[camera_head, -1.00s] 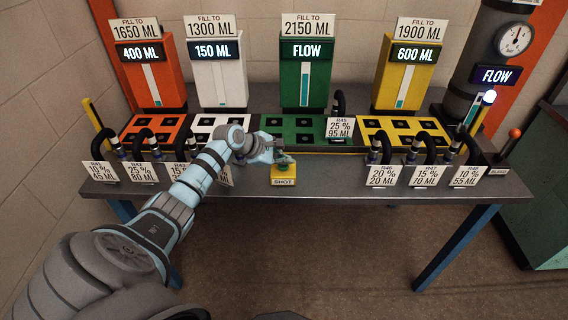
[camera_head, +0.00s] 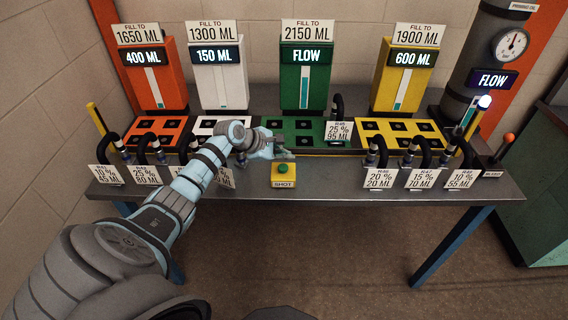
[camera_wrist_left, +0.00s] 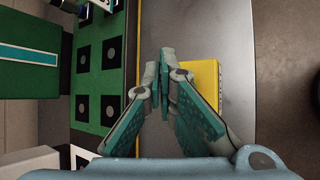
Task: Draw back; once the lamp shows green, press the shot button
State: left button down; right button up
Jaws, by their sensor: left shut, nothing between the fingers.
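The shot button (camera_head: 283,168) is a green knob on a yellow box at the table's front edge, above a SHOT label. The yellow box (camera_wrist_left: 207,78) also shows in the left wrist view, partly behind the fingers. My left gripper (camera_head: 284,153) is shut and empty, just behind and above the button, apart from it in the head view. Its fingertips (camera_wrist_left: 165,55) meet in the wrist view. The lamp (camera_head: 485,101) on the yellow post at the right glows bluish white. The green station's display (camera_head: 306,56) and the tank's display (camera_head: 492,80) read FLOW. My right gripper is not seen.
Orange (camera_head: 155,78), white (camera_head: 219,82) and yellow (camera_head: 403,80) stations flank the green one. Black hoses with label cards stand along the front edge on both sides; one hose (camera_head: 338,106) is at the green pad. The table front around the button is clear.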

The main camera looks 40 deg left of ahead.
aim_at(284, 168)
pick_arm(q)
jog(key=shift+r, duration=1.65)
